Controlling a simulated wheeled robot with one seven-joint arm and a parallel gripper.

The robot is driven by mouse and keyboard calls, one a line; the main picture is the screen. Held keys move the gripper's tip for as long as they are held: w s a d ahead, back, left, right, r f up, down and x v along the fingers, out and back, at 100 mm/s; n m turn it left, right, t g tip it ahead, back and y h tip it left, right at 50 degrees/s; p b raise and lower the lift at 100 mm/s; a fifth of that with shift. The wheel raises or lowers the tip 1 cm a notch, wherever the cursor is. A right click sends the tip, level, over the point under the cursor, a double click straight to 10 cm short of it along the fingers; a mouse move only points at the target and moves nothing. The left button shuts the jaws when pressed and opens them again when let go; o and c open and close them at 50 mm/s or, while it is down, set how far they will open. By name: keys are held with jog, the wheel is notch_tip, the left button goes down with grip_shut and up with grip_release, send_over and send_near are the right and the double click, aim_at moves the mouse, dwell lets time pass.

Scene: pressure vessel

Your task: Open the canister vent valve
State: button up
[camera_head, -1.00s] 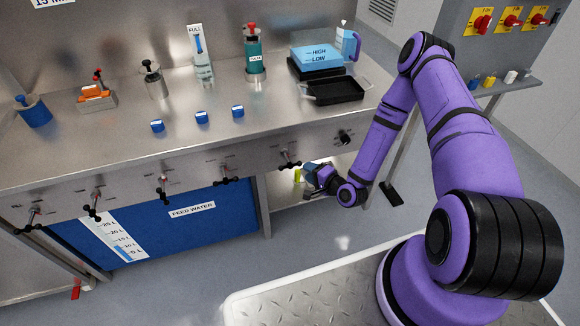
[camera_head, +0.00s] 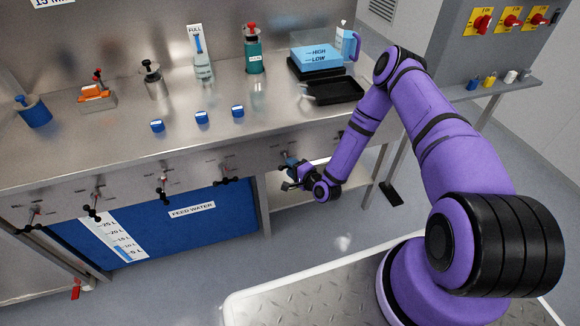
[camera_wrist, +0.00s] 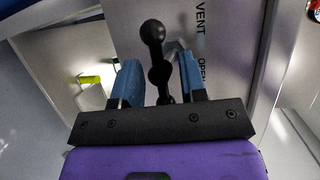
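The vent valve handle (camera_wrist: 158,70) is black with ball ends. It stands in front of a steel panel marked VENT and OPEN in the wrist view. My gripper (camera_wrist: 158,82) is open, with one blue finger on each side of the handle. The handle lies nearer the right finger; a gap shows on the left, and I cannot tell whether the right finger touches it. In the head view my gripper (camera_head: 290,172) is at the bench front and covers most of this handle.
Several similar black handles, such as the one beside mine (camera_head: 225,180), line the bench front (camera_head: 130,172) to the left. A blue FEED WATER tank (camera_head: 215,232) is below. A lower shelf (camera_head: 335,185) is under my gripper. A black tray (camera_head: 335,90) sits on the bench.

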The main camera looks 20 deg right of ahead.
jog(key=shift+w+a+f, duration=0.1)
jog(key=shift+w+a, duration=0.1)
jog(key=shift+w, duration=0.25)
grip_shut()
jog(key=shift+s, duration=0.1)
